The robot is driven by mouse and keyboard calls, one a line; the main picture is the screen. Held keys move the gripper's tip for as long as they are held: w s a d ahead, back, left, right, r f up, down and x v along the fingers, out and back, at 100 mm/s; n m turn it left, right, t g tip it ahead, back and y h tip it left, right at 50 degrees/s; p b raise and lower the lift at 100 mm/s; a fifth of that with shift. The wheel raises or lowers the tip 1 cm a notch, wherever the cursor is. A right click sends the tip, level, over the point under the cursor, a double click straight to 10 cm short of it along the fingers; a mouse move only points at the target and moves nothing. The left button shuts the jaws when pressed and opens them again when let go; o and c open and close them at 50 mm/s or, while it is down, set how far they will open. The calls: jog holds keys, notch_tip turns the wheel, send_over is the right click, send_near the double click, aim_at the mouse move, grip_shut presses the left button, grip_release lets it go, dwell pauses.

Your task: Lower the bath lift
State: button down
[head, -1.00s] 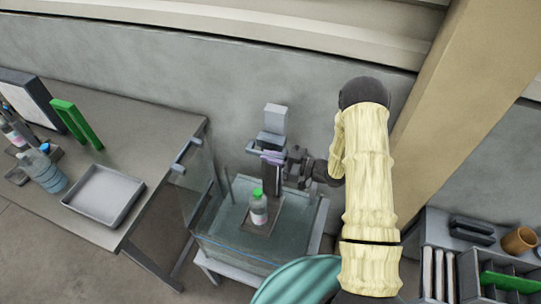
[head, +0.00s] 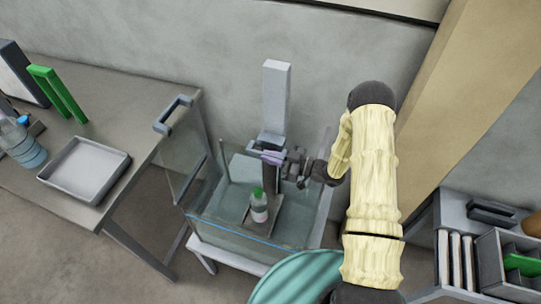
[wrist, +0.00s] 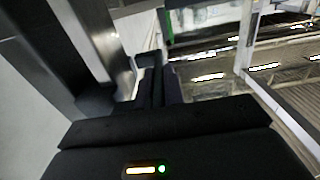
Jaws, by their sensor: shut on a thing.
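The bath lift has a tall grey post (head: 276,98) behind a clear-walled bath (head: 230,232) and a carriage with a pale purple part (head: 271,158) at its front. A green-capped bottle (head: 259,206) stands upright on the lift's platform, inside the bath walls. My gripper (head: 287,168) reaches in from the right and is shut on the lift's carriage. The exact grip point is small and partly hidden in the head view. In the wrist view the dark fingers (wrist: 158,78) are close together, and what lies between them is unclear.
A clear panel with a grey handle (head: 172,113) stands left of the bath. A bench at left holds a grey tray (head: 78,194), a green frame (head: 58,94) and bottles. A teal round object (head: 298,280) is in front. A shelf unit (head: 467,225) stands at right.

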jog(key=shift+f, duration=0.4)
jog(key=shift+d, duration=0.1)
jog(key=c, duration=1.5)
grip_release()
jog(key=shift+r, duration=0.2)
notch_tip(320, 180, up, 10)
jog(key=shift+f+b, duration=0.15)
jog(key=shift+b, duration=0.6)
